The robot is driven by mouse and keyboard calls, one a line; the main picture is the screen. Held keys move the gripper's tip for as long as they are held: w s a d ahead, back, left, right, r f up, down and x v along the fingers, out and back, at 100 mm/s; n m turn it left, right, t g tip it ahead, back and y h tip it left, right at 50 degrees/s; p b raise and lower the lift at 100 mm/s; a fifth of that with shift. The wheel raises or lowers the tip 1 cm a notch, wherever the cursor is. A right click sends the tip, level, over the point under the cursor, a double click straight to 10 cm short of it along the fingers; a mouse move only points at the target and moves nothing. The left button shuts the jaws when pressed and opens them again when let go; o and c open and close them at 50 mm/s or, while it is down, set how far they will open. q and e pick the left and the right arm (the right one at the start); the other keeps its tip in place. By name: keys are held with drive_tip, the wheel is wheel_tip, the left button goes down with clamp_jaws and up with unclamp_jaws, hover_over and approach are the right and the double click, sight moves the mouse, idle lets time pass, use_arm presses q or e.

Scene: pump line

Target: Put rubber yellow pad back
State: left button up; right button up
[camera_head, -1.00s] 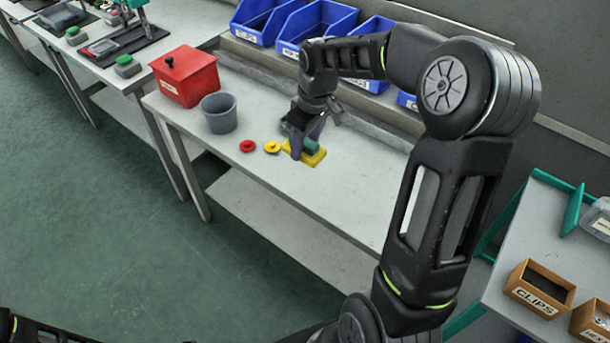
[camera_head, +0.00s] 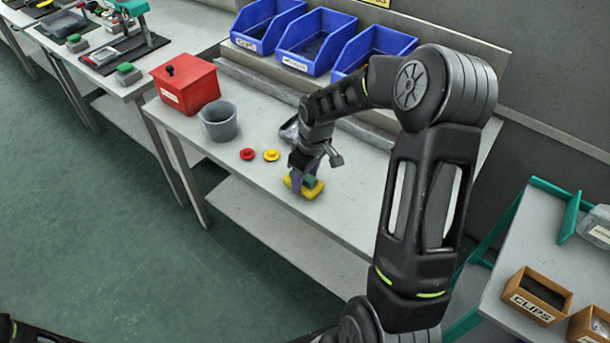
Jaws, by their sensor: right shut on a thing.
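A small round yellow pad (camera_head: 271,155) lies flat on the workbench (camera_head: 245,180) beside a similar red pad (camera_head: 248,154). My right gripper (camera_head: 303,180) points down to the right of and in front of them. The fingers partly hide the green part, and I cannot tell whether the base touches the bench. My left gripper is out of view.
A grey cup (camera_head: 219,118) and a red box (camera_head: 186,82) stand left of the pads. Blue bins (camera_head: 316,42) line the back. A grey object (camera_head: 289,130) lies behind my right gripper. The bench's front left is clear.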

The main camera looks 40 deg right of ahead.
sight(311, 179)
drive_tip(key=shift+f, duration=0.15)
drive_tip(key=o, duration=1.3)
drive_tip(key=r, duration=0.4)
drive_tip(key=s+r, duration=0.1)
drive_tip(key=r, duration=0.3)
drive_tip(key=r+b, duration=0.1)
drive_tip(key=r, duration=0.3)
drive_tip(key=shift+s+d+r, duration=0.1)
drive_tip(key=shift+s+d, duration=0.15)
drive_tip(key=shift+s, duration=0.15)
